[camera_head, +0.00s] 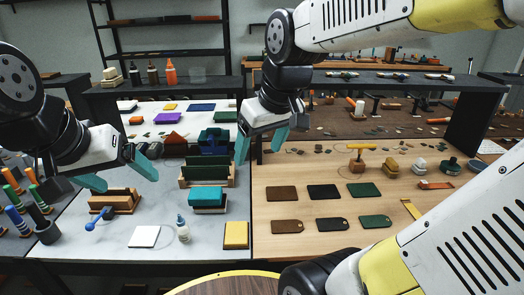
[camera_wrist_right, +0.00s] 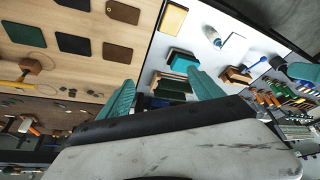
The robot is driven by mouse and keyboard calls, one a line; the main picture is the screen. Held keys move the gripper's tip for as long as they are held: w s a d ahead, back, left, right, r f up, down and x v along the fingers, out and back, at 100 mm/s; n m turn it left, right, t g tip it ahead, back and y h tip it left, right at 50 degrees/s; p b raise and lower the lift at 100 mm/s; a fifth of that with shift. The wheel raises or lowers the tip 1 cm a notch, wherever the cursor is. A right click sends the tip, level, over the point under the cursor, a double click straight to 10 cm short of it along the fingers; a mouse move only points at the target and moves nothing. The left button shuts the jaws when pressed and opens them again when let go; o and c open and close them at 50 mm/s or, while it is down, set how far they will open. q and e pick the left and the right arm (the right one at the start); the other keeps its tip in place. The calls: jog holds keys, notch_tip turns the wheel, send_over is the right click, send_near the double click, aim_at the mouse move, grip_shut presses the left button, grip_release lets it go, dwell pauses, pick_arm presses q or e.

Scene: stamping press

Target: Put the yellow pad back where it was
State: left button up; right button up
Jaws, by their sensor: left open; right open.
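A yellow rectangular pad (camera_head: 236,235) lies flat near the front right corner of the white worktop (camera_head: 70,235). It also shows in the right wrist view (camera_wrist_right: 173,18), at the top. A smaller flat yellow piece (camera_head: 170,106) lies at the back of the worktop among other coloured pieces. My left gripper (camera_head: 118,174) is open, with nothing between its teal fingers, over the worktop's left side. My right gripper (camera_head: 262,146) is open and empty, above the seam between the white and wooden tops. Both are apart from the yellow pad.
A teal block (camera_head: 208,199), a white bottle (camera_head: 182,228) and a white pad (camera_head: 144,236) stand left of the yellow pad. Behind is a wooden rack with green slabs (camera_head: 205,169). Brown, black and green tags (camera_head: 325,191) lie on the wooden top at right.

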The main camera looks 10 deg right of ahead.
jog(key=s+m, duration=0.1)
jog(key=s+d+m+t, duration=0.1)
jog(key=s, duration=0.1)
jog(key=s+d+m+t, duration=0.1)
jog(key=shift+s+r+m+y, duration=0.1)
jog(key=shift+s+m+y, duration=0.2)
